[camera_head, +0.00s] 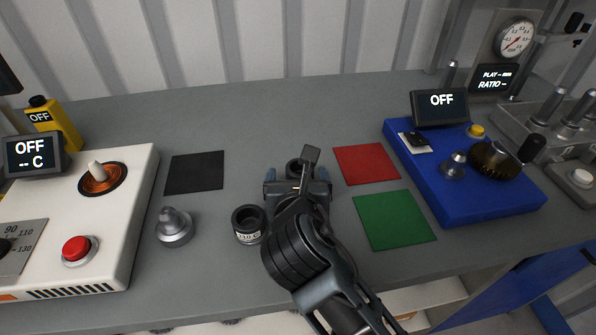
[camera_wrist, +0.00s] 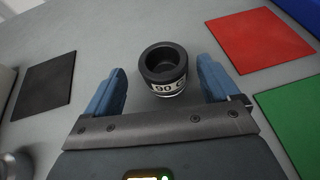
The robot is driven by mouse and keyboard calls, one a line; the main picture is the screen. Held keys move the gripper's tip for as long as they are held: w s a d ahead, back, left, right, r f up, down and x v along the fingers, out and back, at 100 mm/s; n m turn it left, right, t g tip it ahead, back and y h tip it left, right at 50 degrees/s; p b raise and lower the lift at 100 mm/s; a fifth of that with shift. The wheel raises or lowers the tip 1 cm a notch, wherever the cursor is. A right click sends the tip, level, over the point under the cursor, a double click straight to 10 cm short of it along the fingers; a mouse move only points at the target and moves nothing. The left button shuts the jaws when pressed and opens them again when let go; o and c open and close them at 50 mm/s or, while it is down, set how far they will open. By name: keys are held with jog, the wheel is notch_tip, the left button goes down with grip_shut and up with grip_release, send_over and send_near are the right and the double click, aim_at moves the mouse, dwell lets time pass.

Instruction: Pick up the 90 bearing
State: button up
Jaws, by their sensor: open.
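The 90 bearing is a dark, hollow ring with a white band reading "90 C". In the wrist view the 90 bearing (camera_wrist: 163,68) stands upright on the grey table, ahead of and between the two blue fingers of my gripper (camera_wrist: 162,88). The fingers are apart and empty, with gaps on both sides of the bearing. In the head view the bearing (camera_head: 294,167) shows just beyond my gripper (camera_head: 298,178), partly hidden by it. Another bearing, labelled 110 C (camera_head: 248,225), stands to the left of my gripper.
A black square (camera_head: 195,172), a red square (camera_head: 366,164) and a green square (camera_head: 394,220) lie flat on the table. A silver knobbed part (camera_head: 174,228) stands near the white heater unit (camera_head: 125,215) at left. A blue unit (camera_head: 440,200) stands at right.

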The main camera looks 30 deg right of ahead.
aim_at(299, 167)
jog(key=shift+d+x, duration=0.15)
jog(key=shift+x, duration=1.2)
jog(key=shift+d+x, duration=0.15)
jog(key=shift+x, duration=1.2)
jog(key=shift+r, duration=0.15)
jog(key=c, duration=1.2)
jog(key=shift+c, duration=0.2)
jog(key=shift+r, duration=0.15)
